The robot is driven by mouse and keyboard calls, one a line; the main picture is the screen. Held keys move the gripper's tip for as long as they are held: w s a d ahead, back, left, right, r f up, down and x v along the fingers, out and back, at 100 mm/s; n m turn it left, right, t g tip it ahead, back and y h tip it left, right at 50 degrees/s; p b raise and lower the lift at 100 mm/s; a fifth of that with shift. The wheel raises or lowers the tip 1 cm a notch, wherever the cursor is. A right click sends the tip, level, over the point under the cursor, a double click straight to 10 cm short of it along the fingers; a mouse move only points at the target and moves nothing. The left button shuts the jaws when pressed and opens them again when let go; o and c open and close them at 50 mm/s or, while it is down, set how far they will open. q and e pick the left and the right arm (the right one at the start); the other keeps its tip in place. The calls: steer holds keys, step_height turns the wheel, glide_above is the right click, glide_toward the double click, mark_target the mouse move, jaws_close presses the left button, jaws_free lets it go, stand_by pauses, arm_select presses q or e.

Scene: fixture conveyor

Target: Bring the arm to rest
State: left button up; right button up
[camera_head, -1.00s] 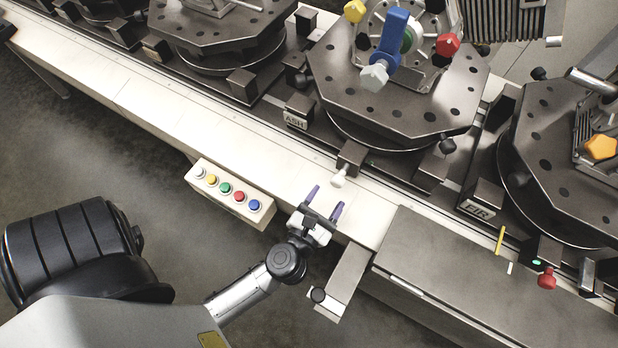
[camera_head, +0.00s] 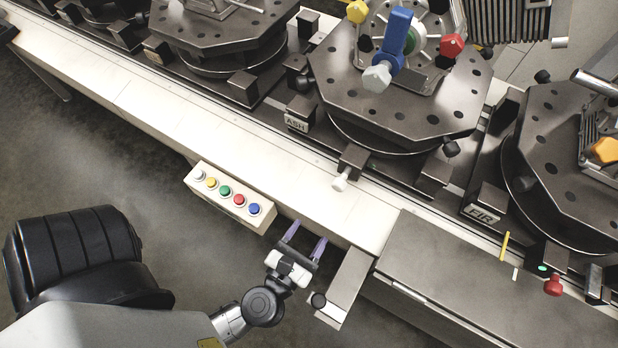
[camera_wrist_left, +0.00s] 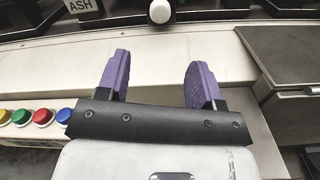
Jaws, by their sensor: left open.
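My left gripper (camera_head: 305,240) is open and empty, with two purple fingers apart. In the head view it hangs at the front edge of the white conveyor ledge (camera_head: 150,113), just right of the button box. In the left wrist view the open fingers (camera_wrist_left: 158,82) point toward the ledge, with nothing between them. My right gripper is not in any view.
A button box (camera_head: 229,196) with several coloured buttons sits close on the left.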

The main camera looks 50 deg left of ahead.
arm_select(q)
steer(key=shift+r, duration=0.1)
steer(key=d+r+m+g+h+p, duration=0.1)
steer(key=d+r+m+h+p, duration=0.25)
steer(key=m+h, duration=0.65)
steer(key=d+r+m+g+h+p, duration=0.1)
steer(key=d+r+m+h+p, duration=0.3)
steer(key=m, duration=1.2)
steer(key=s+a+f+m+g+y+p, duration=0.3)
steer(key=a+m+g+y, duration=0.1)
steer(key=a+m+g, duration=0.2)
steer(key=s+a+f+m+g+y+p, duration=0.2)
steer(key=s+a+m+g+y, duration=0.1)
steer(key=a+m+g, duration=0.3)
step_height(320, 180, up, 37)
steer(key=m+p, duration=0.1)
steer(key=p, duration=3.7)
steer(key=shift+s+r+t+y, duration=0.2)
steer(key=shift+s+t+y, duration=0.1)
steer(key=shift+s, duration=0.05)
